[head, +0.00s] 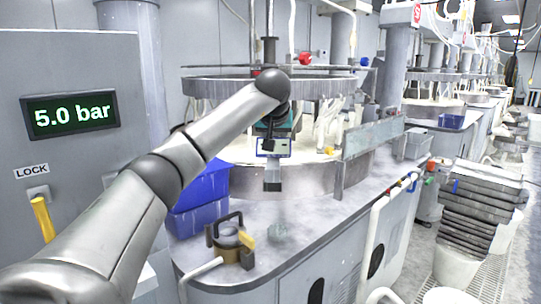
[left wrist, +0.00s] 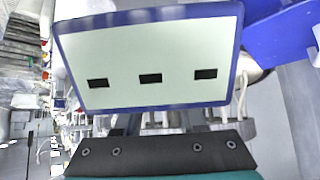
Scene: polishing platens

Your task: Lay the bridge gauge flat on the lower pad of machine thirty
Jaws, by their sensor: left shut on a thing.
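The bridge gauge (head: 273,147) has a blue-framed pale face; in the left wrist view its face (left wrist: 150,55) fills the upper middle and shows three black dashes. A grey block hangs below it in the head view. My left gripper (head: 270,140) is shut on the gauge and holds it up in front of the near machine; the fingertips are mostly hidden. The cream lower pad (head: 235,152) lies behind it inside a grey rim (head: 310,182), under a raised upper plate (head: 330,88). No machine number is readable. My right gripper is not in view.
On the grey counter (head: 310,215) stands a brass piece with a black handle (head: 230,245). Blue bins (head: 197,212) sit at left, partly behind my arm. A clear panel (head: 373,138) stands at the rim's right. Stacked dark trays (head: 482,205) are at far right.

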